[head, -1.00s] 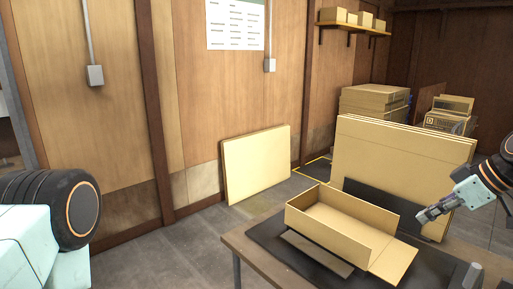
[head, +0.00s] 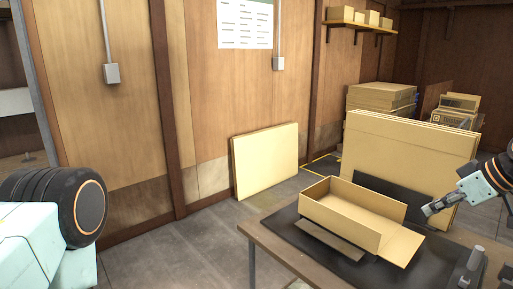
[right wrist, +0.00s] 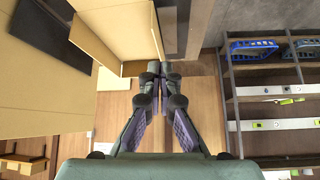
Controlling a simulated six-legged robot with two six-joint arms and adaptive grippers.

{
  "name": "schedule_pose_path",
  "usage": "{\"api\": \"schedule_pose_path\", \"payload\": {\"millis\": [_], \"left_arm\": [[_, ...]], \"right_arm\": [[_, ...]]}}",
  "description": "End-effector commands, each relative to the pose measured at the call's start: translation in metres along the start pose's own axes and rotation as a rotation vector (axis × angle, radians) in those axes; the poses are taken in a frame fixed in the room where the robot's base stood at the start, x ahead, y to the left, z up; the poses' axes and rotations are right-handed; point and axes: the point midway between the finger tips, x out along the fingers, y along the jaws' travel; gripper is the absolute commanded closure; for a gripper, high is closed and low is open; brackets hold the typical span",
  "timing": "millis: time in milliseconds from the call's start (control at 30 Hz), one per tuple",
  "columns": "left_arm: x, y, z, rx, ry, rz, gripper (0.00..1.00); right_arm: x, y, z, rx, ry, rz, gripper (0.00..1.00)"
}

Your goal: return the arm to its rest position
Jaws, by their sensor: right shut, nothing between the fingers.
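My right gripper (head: 429,210) reaches in from the right edge in the head view, above the right end of the table and beside the open cardboard box (head: 331,220). It is shut and empty. In the right wrist view its two fingers (right wrist: 160,78) meet at the tips with nothing between them. The box stands on a black mat (head: 290,228) with its flaps folded out, and no contents show inside it. My left gripper is not in view; part of my left arm shows at the left edge.
The wooden table (head: 262,242) fills the lower right. Large cardboard sheets (head: 410,150) stand behind the box. A flat panel (head: 265,160) leans on the wall. Stacked boxes (head: 380,97) stand at the back. In the right wrist view a shelf rack (right wrist: 232,112) holds a blue basket (right wrist: 253,48).

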Motion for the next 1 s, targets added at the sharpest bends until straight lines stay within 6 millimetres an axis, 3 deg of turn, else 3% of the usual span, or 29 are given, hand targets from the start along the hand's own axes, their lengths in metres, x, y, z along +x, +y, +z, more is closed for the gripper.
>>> {"api": "schedule_pose_path", "payload": {"millis": [267, 367, 467, 600, 700, 833, 1000], "left_arm": [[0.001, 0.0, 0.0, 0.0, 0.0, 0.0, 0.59], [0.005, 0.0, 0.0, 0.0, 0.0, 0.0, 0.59], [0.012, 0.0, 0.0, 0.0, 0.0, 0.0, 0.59], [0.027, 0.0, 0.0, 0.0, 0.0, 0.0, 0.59], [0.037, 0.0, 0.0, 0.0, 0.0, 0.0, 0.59], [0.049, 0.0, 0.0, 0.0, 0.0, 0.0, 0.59], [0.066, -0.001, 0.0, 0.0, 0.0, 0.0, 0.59]], "right_arm": [[0.016, -0.001, -0.022, 0.235, 0.127, 0.101, 1.0], [0.036, -0.013, -0.019, 0.334, 0.155, 0.134, 1.0], [0.072, -0.036, 0.0, 0.448, 0.154, 0.167, 1.0], [0.131, -0.083, 0.055, 0.582, 0.108, 0.21, 1.0], [0.163, -0.116, 0.101, 0.65, 0.056, 0.238, 1.0], [0.193, -0.161, 0.168, 0.7, -0.034, 0.266, 1.0], [0.214, -0.22, 0.259, 0.71, -0.186, 0.288, 1.0]]}}
